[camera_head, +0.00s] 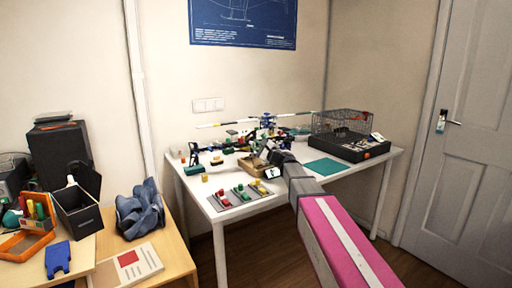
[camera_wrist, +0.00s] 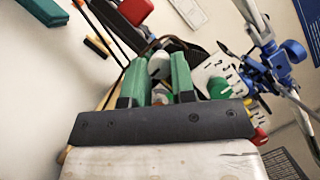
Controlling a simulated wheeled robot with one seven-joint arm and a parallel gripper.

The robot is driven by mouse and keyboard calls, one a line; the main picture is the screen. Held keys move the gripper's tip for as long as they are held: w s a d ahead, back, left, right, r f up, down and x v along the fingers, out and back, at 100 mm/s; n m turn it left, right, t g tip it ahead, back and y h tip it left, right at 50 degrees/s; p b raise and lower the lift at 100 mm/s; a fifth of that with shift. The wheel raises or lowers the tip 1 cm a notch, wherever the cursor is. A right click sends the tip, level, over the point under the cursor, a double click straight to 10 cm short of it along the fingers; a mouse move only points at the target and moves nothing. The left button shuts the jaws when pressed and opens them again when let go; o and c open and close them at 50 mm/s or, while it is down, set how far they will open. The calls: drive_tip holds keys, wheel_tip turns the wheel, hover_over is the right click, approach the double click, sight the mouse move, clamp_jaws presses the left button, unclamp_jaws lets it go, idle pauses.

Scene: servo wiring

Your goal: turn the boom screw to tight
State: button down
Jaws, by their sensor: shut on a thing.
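My gripper (camera_wrist: 160,62) shows two green fingers in the wrist view, closed about a pale grey rounded piece (camera_wrist: 158,66). I cannot tell whether this piece is the boom screw; its lower part is hidden between the fingers. In the head view my gripper (camera_head: 272,170) is over the white table, by a small wooden tray (camera_head: 252,164). The model helicopter (camera_head: 266,122) stands behind it. Its blue rotor hub (camera_wrist: 268,72) is at the right of the wrist view. No boom screw can be made out clearly in the head view.
Grey trays (camera_head: 241,195) with coloured parts lie along the table's front edge. A teal mat (camera_head: 327,167) and a wire basket (camera_head: 343,122) on a black box are at the right. A white-and-green part (camera_wrist: 216,76) is close beside the fingers.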

drive_tip(key=c, duration=0.9)
unclamp_jaws()
drive_tip(key=shift+c, duration=0.2)
drive_tip(key=v, duration=1)
drive_tip(key=shift+s+d, duration=0.25)
drive_tip(key=shift+d, duration=0.05)
drive_tip(key=shift+f, duration=0.1)
